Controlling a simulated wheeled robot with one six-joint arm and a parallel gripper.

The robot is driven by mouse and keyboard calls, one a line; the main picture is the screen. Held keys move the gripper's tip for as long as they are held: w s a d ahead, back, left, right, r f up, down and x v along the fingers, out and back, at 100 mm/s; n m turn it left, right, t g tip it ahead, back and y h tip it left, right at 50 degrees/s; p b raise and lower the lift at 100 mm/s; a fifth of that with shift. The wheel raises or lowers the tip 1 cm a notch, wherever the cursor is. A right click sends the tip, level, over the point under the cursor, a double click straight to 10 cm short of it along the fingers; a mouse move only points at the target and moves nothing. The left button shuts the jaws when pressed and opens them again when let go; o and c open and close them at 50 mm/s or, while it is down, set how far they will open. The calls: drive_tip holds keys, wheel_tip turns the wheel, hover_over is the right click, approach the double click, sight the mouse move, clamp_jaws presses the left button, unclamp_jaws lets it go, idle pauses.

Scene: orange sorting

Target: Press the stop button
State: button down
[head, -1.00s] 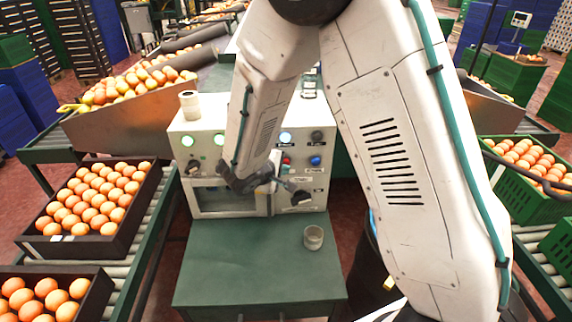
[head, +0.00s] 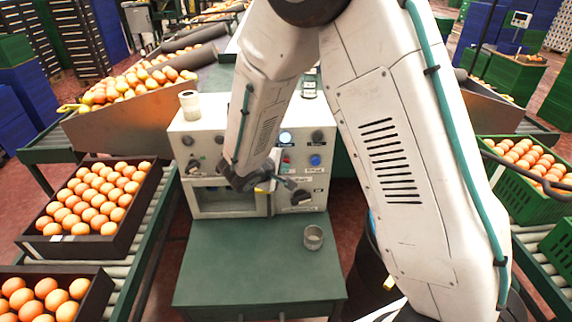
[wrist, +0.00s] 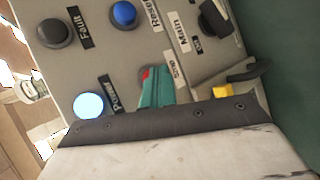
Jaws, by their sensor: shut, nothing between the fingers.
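The control box (head: 228,208) stands on the green table, and my gripper is at its front. The red stop button (wrist: 147,73) shows only as a small red patch in the wrist view, beside the label reading Stop (wrist: 175,68). The shut teal fingers of my gripper (wrist: 156,84) are right over it and hide most of it. I cannot tell whether they touch it. The two left lamps (head: 187,140) on the box are dark. The power lamp (wrist: 88,106) glows pale blue.
The blue reset button (wrist: 123,13), the dark fault lamp (wrist: 54,32) and the black main switch (wrist: 215,18) are close by. A cup (head: 313,237) stands on the green table (head: 245,270). Crates of oranges (head: 92,205) flank both sides.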

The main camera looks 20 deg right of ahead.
drive_tip(key=shift+w, duration=0.15)
idle(0.4)
drive_tip(key=shift+s+a, duration=0.25)
drive_tip(key=shift+s, duration=0.7)
drive_tip(key=s, duration=0.1)
drive_tip(key=s+a, duration=0.1)
drive_tip(key=s, duration=0.2)
drive_tip(key=shift+s+a, duration=0.25)
drive_tip(key=shift+s, duration=0.15)
idle(0.4)
